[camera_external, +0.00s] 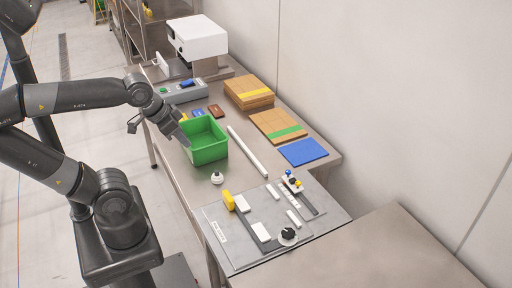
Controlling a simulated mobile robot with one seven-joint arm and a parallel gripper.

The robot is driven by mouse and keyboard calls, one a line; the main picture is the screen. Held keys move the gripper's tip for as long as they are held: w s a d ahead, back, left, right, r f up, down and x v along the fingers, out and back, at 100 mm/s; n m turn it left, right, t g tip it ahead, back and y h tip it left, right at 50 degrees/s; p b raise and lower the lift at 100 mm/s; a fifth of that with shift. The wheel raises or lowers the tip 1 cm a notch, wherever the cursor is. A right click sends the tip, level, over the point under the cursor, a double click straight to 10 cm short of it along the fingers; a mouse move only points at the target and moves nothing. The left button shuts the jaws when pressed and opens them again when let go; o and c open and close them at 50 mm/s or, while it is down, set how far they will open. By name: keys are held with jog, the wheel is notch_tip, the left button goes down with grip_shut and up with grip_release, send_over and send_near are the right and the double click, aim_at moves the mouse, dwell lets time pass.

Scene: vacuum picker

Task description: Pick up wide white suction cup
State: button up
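A small white round piece with a dark top (217,178) stands on the steel table in front of the green bin; it looks like a suction cup. My gripper (168,130) hangs at the table's left edge, left of the green bin and apart from both white pieces. Its fingertips are small and dark here, so its opening is unclear. I see nothing held in it.
The green bin (207,152) stands between my gripper and the table's middle. A white bar (247,152) lies right of it. Cardboard (249,95), a blue sheet (303,152) and a white machine (197,38) are farther back. The grey panel (231,252) carries several small parts.

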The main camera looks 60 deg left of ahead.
jog(key=o, duration=1)
jog(key=shift+c, duration=0.2)
jog(key=m+g, duration=0.5)
jog(key=g, duration=0.1)
send_over(217, 171)
notch_tip(217, 171, down, 19)
jog(key=shift+r, duration=0.2)
jog(key=shift+a+f, duration=0.1)
jog(key=shift+f, duration=4.95)
